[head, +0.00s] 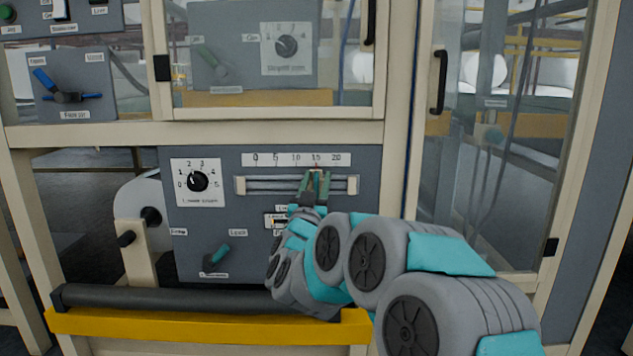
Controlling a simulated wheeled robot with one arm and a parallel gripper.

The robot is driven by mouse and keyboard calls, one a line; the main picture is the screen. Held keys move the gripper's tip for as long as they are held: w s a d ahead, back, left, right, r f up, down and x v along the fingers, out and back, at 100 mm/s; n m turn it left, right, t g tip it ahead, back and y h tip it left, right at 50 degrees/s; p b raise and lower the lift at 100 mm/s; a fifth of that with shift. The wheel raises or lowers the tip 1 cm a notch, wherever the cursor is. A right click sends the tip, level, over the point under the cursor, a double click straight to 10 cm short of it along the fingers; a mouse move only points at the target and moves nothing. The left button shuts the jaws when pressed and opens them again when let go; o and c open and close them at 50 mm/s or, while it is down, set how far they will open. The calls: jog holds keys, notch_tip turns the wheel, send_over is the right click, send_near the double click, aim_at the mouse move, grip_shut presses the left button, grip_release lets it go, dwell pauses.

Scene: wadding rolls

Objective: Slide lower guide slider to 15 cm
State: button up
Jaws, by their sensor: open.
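The lower guide slider's rail (275,186) runs across the upper part of the lower grey panel (220,262). A white scale (275,159) above it is marked 0, 5, 10, 15 and 20. A small red mark (316,167) shows at about 15. My gripper (315,183) is in front of the rail below the 15 mark, with its fingers pointing up. It is open. The slider's handle is mostly hidden by the fingers, and I cannot tell whether they touch it.
A black knob (198,182) on a white dial is left of the rail. A teal lever (217,258) sits low on the panel. A dark roller (165,299) and a yellow bar (205,327) run across below. A white roll (137,221) is at the left.

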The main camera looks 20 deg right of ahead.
jog(key=shift+a, duration=0.1)
jog(key=v, duration=0.7)
jog(key=shift+s, duration=0.4)
jog(key=shift+a+f, duration=0.1)
jog(key=shift+a, duration=0.05)
